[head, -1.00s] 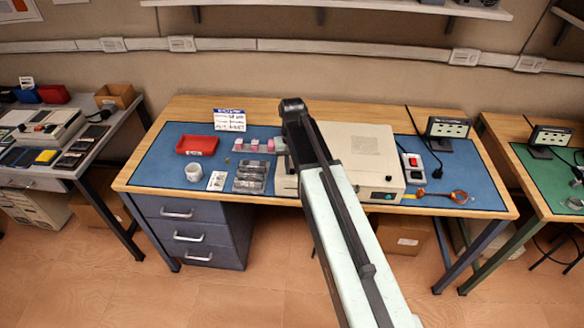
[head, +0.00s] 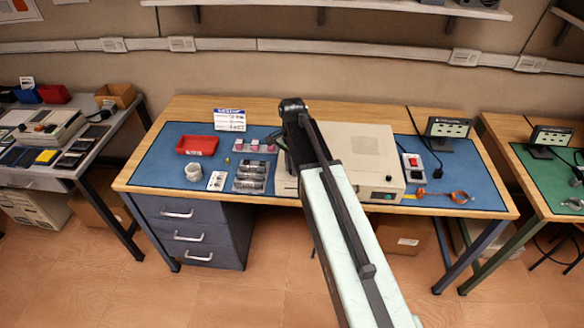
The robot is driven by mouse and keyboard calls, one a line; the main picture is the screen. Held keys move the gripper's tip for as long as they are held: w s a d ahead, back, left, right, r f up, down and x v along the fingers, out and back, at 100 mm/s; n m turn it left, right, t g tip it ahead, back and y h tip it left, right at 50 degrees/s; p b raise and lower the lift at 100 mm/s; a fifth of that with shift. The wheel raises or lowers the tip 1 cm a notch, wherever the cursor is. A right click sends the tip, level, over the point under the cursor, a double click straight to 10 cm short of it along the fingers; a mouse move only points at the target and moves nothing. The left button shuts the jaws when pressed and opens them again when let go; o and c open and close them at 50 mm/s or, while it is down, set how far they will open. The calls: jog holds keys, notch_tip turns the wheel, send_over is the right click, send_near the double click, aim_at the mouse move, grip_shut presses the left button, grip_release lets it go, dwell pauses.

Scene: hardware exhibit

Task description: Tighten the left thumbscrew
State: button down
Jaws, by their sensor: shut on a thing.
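My arm (head: 345,230) reaches up across the middle of the bench, and its dark far end (head: 293,105) stands in front of a beige instrument box (head: 362,150). The gripper's fingers are hidden behind the arm, so I cannot see what they touch. The left thumbscrew cannot be made out. The left side of the box and part of its front are covered by the arm.
A switch box (head: 413,168) and a display (head: 447,128) stand right.

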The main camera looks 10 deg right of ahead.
jog(key=m, duration=0.4)
jog(key=shift+m, duration=0.3)
jog(key=m, duration=0.4)
jog(key=shift+m, duration=0.4)
jog(key=c, duration=1.3)
grip_release()
notch_tip(320, 180, up, 8)
jog(key=p, duration=0.8)
jog(key=shift+f, duration=0.1)
